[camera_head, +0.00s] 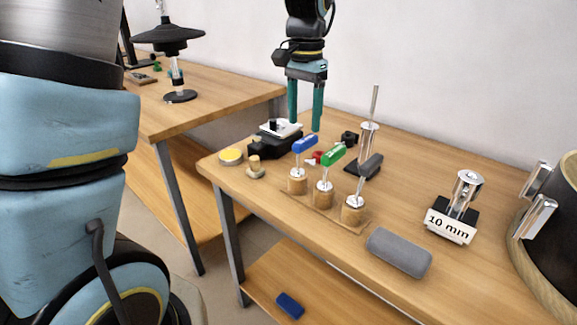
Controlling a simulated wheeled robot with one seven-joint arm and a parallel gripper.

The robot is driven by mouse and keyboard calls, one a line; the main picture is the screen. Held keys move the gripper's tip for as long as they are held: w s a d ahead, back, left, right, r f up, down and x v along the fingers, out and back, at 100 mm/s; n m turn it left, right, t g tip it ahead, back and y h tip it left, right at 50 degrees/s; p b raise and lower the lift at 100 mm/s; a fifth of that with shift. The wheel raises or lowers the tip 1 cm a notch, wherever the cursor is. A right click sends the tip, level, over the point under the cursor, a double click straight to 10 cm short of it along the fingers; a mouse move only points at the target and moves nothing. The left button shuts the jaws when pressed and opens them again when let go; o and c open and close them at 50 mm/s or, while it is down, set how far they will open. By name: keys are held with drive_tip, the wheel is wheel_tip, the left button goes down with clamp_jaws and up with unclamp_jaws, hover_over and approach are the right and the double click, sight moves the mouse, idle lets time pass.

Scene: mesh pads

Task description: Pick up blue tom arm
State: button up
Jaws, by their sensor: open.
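The blue tom arm (305,145) has a blue top on a thin metal stem and stands upright in a round wooden holder (297,184).
A black device (274,142) with a white top stands at the back left of the table. A yellow-topped tin (231,156) and a small wooden piece (255,168) are left of the row. A grey case (399,252), a "10 mm" stand (451,228) and a drum (548,240) are to the right.

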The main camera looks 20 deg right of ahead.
sight(300, 154)
drive_tip(key=f, duration=0.3)
drive_tip(key=f+p, duration=0.1)
drive_tip(key=f, duration=0.2)
drive_tip(key=f+p, duration=0.1)
drive_tip(key=f, duration=0.3)
drive_tip(key=shift+w+a+f, duration=0.1)
drive_tip(key=shift+w+a, duration=0.05)
drive_tip(key=shift+a, duration=0.15)
clamp_jaws()
